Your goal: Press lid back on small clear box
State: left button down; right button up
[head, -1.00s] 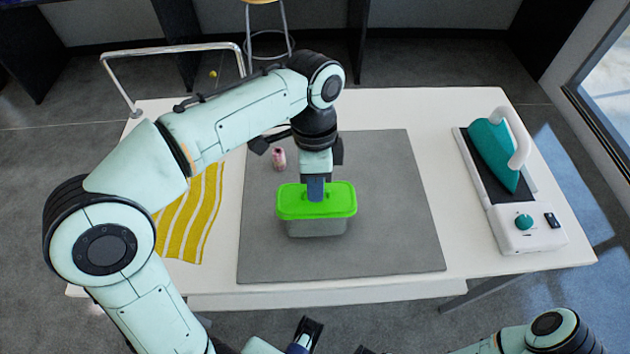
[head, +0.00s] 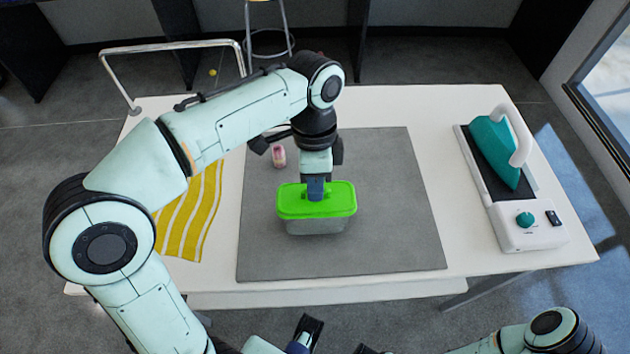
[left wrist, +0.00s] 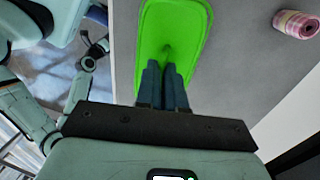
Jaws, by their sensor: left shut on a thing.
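The small clear box (head: 316,227) stands on the grey mat, seen in the head view. Its bright green lid (head: 338,205) lies over its top and looks about level; I cannot tell whether the rim is fully seated. My left gripper (head: 315,196) points down from above, shut on the raised middle of the lid. In the left wrist view the two fingertips (left wrist: 163,66) are close together at the middle of the lid (left wrist: 185,25). My right gripper (left wrist: 93,42) is away from the box, at the left of the wrist view, with its fingers apart and empty.
A yellow striped cloth (head: 190,225) lies left, under my left arm. A teal iron on its white station (head: 530,238) stands right. The mat right of the box is clear.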

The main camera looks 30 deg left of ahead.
pick_arm(q)
jog(key=shift+f, duration=0.35)
dwell(0.6)
jog(key=c, duration=1.2)
grip_release()
jog(key=shift+o, duration=0.2)
jog(key=shift+r, duration=0.15)
notch_tip(320, 180, up, 13)
jog(key=w+a+p, duration=0.1)
jog(key=w+p, duration=0.1)
jog(key=p, duration=0.2)
jog(key=shift+a, duration=0.15)
